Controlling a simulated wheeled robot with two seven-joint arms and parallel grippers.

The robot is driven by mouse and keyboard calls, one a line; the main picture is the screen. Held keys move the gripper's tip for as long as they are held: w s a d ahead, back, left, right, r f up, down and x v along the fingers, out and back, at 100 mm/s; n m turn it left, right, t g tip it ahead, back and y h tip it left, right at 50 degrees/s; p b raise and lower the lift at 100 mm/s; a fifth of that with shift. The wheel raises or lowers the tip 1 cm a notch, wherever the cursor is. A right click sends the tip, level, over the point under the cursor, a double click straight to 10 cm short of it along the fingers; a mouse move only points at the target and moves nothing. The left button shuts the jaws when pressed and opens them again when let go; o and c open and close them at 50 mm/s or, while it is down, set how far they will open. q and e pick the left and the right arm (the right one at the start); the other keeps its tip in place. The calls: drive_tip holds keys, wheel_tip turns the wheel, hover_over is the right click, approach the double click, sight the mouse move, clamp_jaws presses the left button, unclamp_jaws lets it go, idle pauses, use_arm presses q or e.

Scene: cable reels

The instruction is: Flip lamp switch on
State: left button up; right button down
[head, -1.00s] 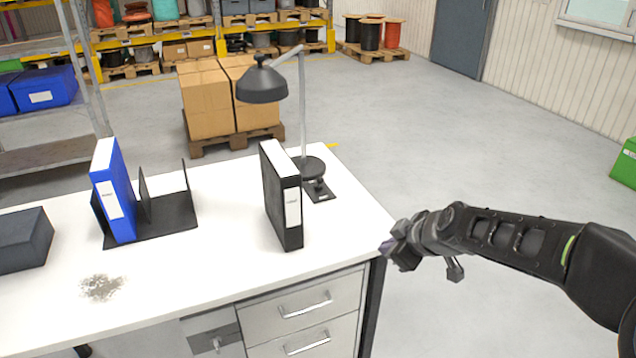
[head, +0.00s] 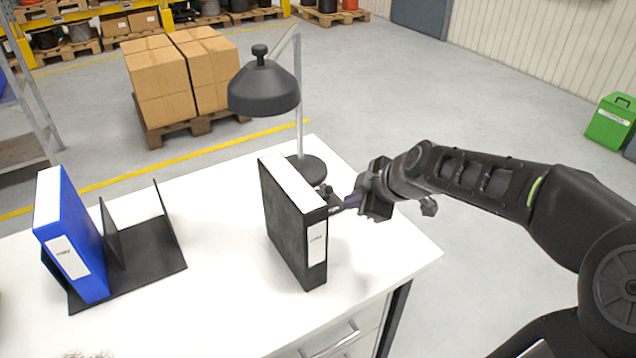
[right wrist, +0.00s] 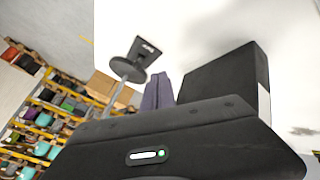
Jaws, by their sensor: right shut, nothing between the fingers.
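The black desk lamp has a dark shade (head: 263,92), a thin grey pole and a round base (head: 305,168) on the white table. Its base also shows in the right wrist view (right wrist: 127,70), with a dark labelled switch plate (right wrist: 146,50) beside it. In the head view the switch area is mostly hidden behind the black binder and my gripper. My right gripper (head: 342,204) is shut and empty, just right of the binder and near the lamp base. Its purplish fingers (right wrist: 158,94) point toward the plate in the wrist view; I cannot tell if they touch anything. My left gripper is not in view.
A black binder (head: 290,225) stands upright close to my right gripper, and shows in the wrist view (right wrist: 222,80). A blue binder (head: 70,235) stands in a black holder (head: 150,258) at the left. White tabletop (head: 215,300) lies clear between them.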

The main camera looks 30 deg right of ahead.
sight(329, 190)
drive_tip(key=shift+s, duration=0.1)
drive_tip(key=b+x, duration=0.1)
drive_tip(key=x, duration=0.8)
drive_tip(key=shift+f+b, duration=0.3)
drive_tip(key=shift+b, duration=0.1)
drive_tip(key=w+d, duration=0.1)
drive_tip(key=w+d+p, duration=0.1)
drive_tip(key=w, duration=0.1)
drive_tip(key=shift+w+r, duration=0.1)
drive_tip(key=shift+r, duration=0.1)
drive_tip(key=shift+w+d, duration=0.2)
drive_tip(key=shift+w, duration=0.25)
drive_tip(key=shift+r, duration=0.1)
